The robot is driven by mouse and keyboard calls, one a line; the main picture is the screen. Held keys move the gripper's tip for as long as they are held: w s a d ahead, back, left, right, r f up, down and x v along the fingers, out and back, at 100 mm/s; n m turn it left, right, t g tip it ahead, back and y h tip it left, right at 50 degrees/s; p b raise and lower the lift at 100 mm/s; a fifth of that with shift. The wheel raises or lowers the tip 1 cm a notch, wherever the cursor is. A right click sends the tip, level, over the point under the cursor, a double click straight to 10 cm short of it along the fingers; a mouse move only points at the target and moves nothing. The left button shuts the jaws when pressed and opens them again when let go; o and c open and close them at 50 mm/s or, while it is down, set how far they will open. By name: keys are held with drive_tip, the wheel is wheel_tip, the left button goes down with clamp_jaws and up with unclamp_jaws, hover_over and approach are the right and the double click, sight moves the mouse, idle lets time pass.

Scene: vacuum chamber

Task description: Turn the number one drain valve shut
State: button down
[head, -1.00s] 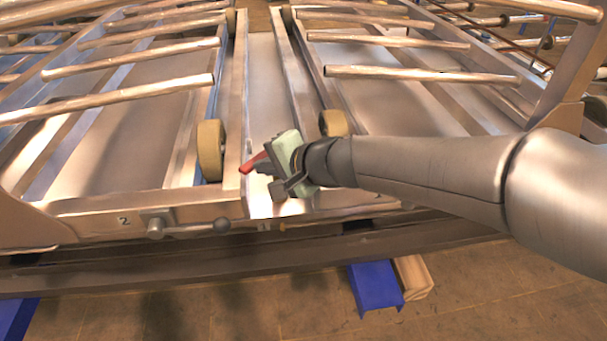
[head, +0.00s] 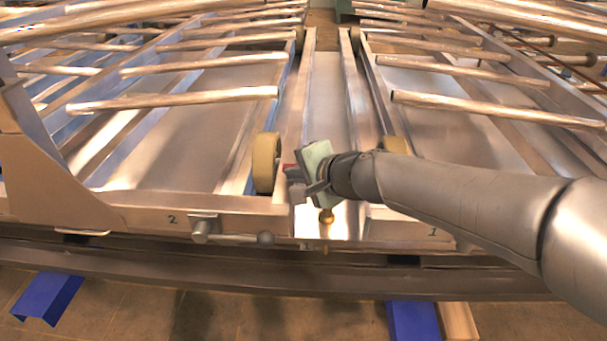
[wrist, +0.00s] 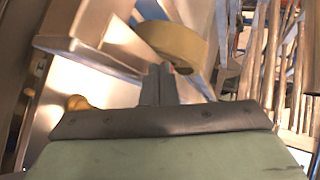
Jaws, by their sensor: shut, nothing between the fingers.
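The number one drain valve's label "1" (head: 433,232) shows on the front rail, right of centre in the head view. The valve itself is not clearly visible; my arm crosses in front of that area. My gripper (head: 296,184) is left of the label, over the central channel, and appears empty. In the wrist view its fingers (wrist: 164,74) are together, pointing toward a tan wheel (wrist: 175,45). A valve with a grey bar handle (head: 235,237) sits by the label "2" (head: 173,220), left of my gripper.
A brass knob (head: 326,217) stands just below my gripper; a yellow knob (wrist: 78,103) shows in the wrist view. Tan wheels (head: 266,162) flank the channel. Metal tube racks (head: 190,98) fill both sides. Floor in front of the rail has blue supports (head: 412,321).

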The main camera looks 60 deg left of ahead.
idle(0.7)
drive_tip(key=shift+s+d+f+b, duration=0.1)
drive_tip(key=shift+s+d+b, duration=0.1)
drive_tip(key=shift+b, duration=0.25)
drive_tip(key=s+d+b, duration=0.2)
drive_tip(key=d, duration=0.1)
drive_tip(key=shift+s+d+b, duration=0.1)
drive_tip(key=shift+d+b, duration=0.05)
drive_tip(key=shift+b, duration=0.25)
drive_tip(key=s+d+r+p, duration=0.2)
drive_tip(key=s+d+r, duration=0.2)
drive_tip(key=d+r, duration=0.1)
drive_tip(key=shift+s+d, duration=0.25)
drive_tip(key=shift+d, duration=0.55)
drive_tip(key=shift+r, duration=0.1)
